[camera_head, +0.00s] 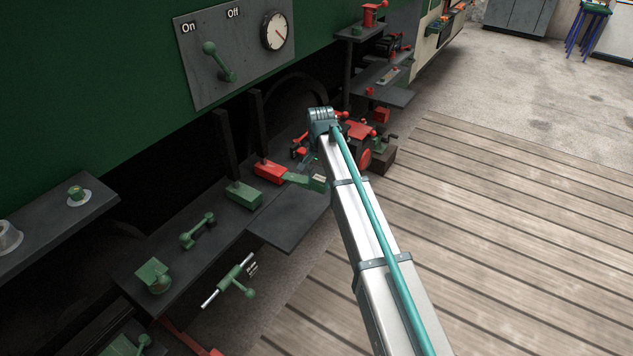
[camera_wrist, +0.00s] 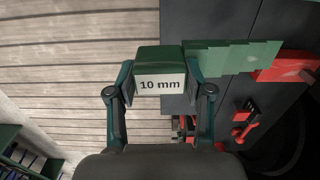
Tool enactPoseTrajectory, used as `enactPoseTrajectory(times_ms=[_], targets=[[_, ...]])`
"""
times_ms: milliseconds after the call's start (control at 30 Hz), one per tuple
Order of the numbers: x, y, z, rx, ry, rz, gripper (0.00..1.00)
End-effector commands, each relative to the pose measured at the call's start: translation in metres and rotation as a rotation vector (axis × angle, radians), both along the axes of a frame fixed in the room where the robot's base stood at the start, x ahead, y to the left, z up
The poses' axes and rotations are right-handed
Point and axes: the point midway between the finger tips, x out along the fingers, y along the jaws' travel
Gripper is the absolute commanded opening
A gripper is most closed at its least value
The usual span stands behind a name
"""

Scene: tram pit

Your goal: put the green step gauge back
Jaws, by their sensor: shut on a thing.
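The green step gauge (camera_wrist: 232,57) has a handle block labelled "10 mm" and stepped plates reaching right in the wrist view. My gripper (camera_wrist: 160,78) is shut on the handle block, one finger on each side. In the head view the gauge (camera_head: 297,179) is above the dark shelf, with its label facing up and right. Its thin end points at the red block (camera_head: 269,172) with a dark upright post and overlaps it in the wrist view (camera_wrist: 285,66). I cannot tell whether they touch. My fingers are mostly hidden behind the arm in the head view.
A green block (camera_head: 243,194) with a post stands left of the red one. A bare lower dark plate (camera_head: 289,222) lies in front. Red-and-black devices (camera_head: 361,130) crowd behind the gauge. A lever panel (camera_head: 237,50) hangs above. The plank floor (camera_head: 500,220) is clear.

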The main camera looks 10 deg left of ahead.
Motion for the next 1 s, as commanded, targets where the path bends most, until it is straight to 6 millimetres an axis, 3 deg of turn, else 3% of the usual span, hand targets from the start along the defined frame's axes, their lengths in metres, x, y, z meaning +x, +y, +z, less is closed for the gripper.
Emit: enactPoseTrajectory(times_ms=[500,767,1000], targets=[[0.007,0.0,-0.001,0.0,0.0,-0.033,0.1],[0.057,-0.002,-0.02,-0.001,0.001,-0.033,0.1],[0.104,-0.005,-0.051,0.0,0.002,-0.032,0.1]])
